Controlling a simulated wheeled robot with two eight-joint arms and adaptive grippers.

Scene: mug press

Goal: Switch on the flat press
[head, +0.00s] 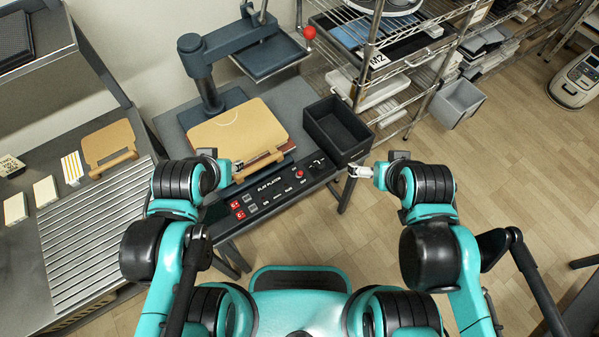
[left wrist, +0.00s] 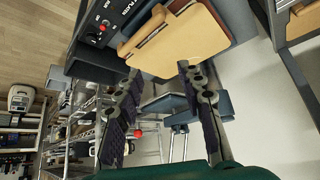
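The flat press (head: 228,45) stands on a dark stand ahead of me, its upper plate (head: 270,58) swung back from the lower bed. A tan board (head: 235,130) lies over the bed. The front control panel (head: 272,197) has red displays (head: 236,206), a red button (head: 299,173) and a dark switch or socket (head: 318,163) at its right end; whether the switch is on is too small to tell. My left gripper (head: 238,165) is near the board's front edge; the left wrist view shows its fingers (left wrist: 160,72) spread and empty. My right gripper (head: 357,172) is right of the panel, holding nothing visible.
A black open bin (head: 337,130) stands right of the bed, behind the panel's right end. Wire shelving (head: 400,70) is behind it. On the left, a table (head: 75,225) holds another tan board (head: 108,145) and small packs. Open wooden floor lies to the right.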

